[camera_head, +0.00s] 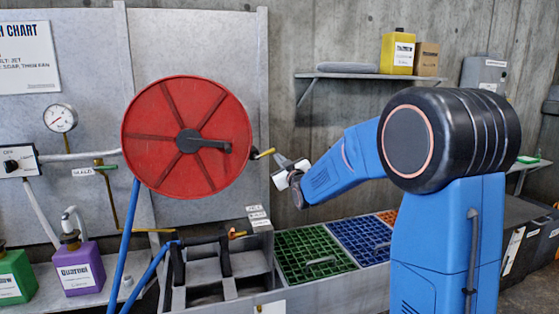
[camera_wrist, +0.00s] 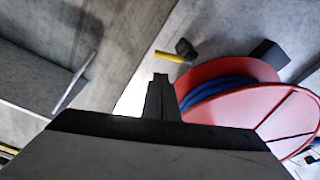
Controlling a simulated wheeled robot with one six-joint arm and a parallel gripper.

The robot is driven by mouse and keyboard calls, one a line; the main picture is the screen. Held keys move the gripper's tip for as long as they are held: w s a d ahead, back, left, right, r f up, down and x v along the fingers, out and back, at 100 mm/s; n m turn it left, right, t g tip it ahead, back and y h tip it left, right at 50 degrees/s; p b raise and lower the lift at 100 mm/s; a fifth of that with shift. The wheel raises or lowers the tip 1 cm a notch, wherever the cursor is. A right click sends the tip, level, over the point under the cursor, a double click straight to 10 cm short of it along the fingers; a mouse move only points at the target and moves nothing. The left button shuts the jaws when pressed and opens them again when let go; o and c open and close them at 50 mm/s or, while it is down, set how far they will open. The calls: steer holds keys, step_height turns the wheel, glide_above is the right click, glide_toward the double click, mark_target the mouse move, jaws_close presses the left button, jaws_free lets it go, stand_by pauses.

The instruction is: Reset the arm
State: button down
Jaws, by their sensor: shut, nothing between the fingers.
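My blue arm reaches left from the right half of the head view, bent at a large black joint. My gripper (camera_head: 281,162) is shut and empty, in front of the wall just right of the red hose reel (camera_head: 160,115). In the wrist view my gripper (camera_wrist: 158,82) shows as a dark narrow pair of fingers pressed together. The reel with blue hose (camera_wrist: 225,92) is to its right there. A small yellow-tipped handle (camera_wrist: 169,56) lies just beyond the fingertips; I cannot tell the exact gap.
A wall shelf (camera_head: 370,76) holds a yellow container (camera_head: 397,54) and a brown box (camera_head: 426,59). Below are a green grate (camera_head: 312,253) and a blue grate (camera_head: 358,240). A purple jug (camera_head: 79,266), a green jug (camera_head: 15,279) and a gauge (camera_head: 60,118) are at left.

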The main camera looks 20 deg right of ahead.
steer(key=s+f+m+g, duration=0.2)
steer(key=s+f+g, duration=0.3)
steer(key=s, duration=1.3)
steer(key=s+f+m+g+h, duration=0.1)
steer(key=s+f+g, duration=0.3)
steer(key=s, duration=1.5)
steer(key=s+f+m+g, duration=0.2)
steer(key=s+f+g, duration=0.3)
steer(key=s, duration=1.3)
step_height(320, 180, down, 4)
steer(key=shift+s+a+r+m+g, duration=0.25)
steer(key=shift+s+m+g, duration=0.05)
steer(key=shift+s, duration=0.1)
